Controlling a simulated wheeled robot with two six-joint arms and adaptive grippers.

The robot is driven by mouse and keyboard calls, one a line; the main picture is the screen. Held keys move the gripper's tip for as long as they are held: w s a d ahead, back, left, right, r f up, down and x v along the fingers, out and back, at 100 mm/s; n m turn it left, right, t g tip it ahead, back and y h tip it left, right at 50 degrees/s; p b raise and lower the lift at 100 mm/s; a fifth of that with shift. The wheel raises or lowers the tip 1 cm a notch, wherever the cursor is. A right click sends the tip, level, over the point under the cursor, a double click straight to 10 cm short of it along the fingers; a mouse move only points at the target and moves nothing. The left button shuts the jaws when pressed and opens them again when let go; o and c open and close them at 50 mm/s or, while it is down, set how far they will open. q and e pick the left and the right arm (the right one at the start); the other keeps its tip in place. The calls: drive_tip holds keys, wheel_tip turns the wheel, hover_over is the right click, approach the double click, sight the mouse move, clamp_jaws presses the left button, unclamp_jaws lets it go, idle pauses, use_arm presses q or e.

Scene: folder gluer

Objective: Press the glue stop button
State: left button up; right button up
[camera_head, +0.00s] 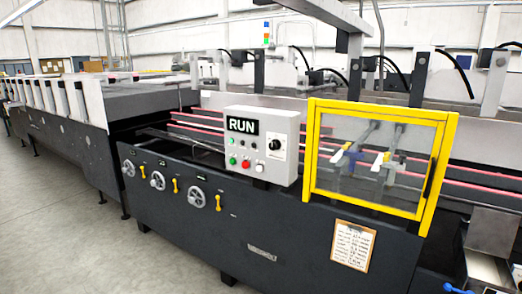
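A light grey control box (290,128) stands on the front of the dark machine, left of the yellow-framed guard. Its black display (242,125) reads RUN. Below the display are small round controls, and lower down a green button (233,160), a red button (246,164) and a white button (259,168) sit in a row. A black knob (275,144) is at the right. The labels are too small to read, so I cannot tell which button is the glue stop. Neither of my grippers is in view.
A yellow-framed clear guard (311,150) is closed right of the box. Handwheels (197,199) and yellow levers (219,202) line the dark front panel. A clipboard (352,245) hangs at lower right. The floor (70,230) at left is clear.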

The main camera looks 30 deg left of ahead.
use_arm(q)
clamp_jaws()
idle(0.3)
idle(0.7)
